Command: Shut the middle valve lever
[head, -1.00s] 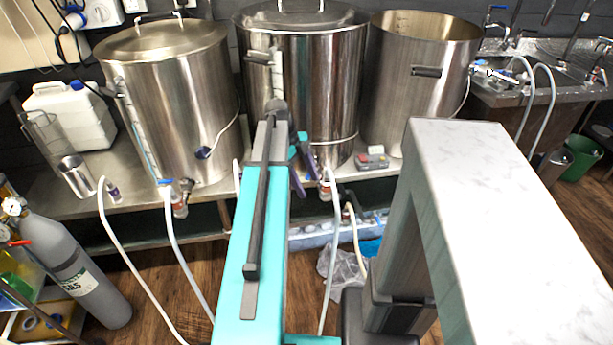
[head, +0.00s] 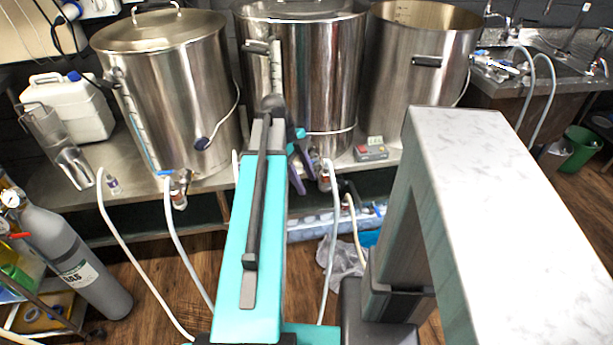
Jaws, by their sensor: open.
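The middle steel kettle (head: 335,90) stands on the bench. Its valve (head: 324,176) is low on the front with a pale hose (head: 334,225) hanging from it. The valve's lever is too small and too covered by my gripper to make out. My gripper (head: 303,168), with purple fingers, is open just left of this valve, in front of the kettle's base. My arm covers part of it, and I cannot tell whether it touches the lever.
The left kettle (head: 165,90) has its own valve (head: 179,188) and hose. An open kettle (head: 415,70) stands at right, beside a small grey device (head: 370,149). A plastic bag (head: 343,262) lies below the bench. Wooden floor shows in front.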

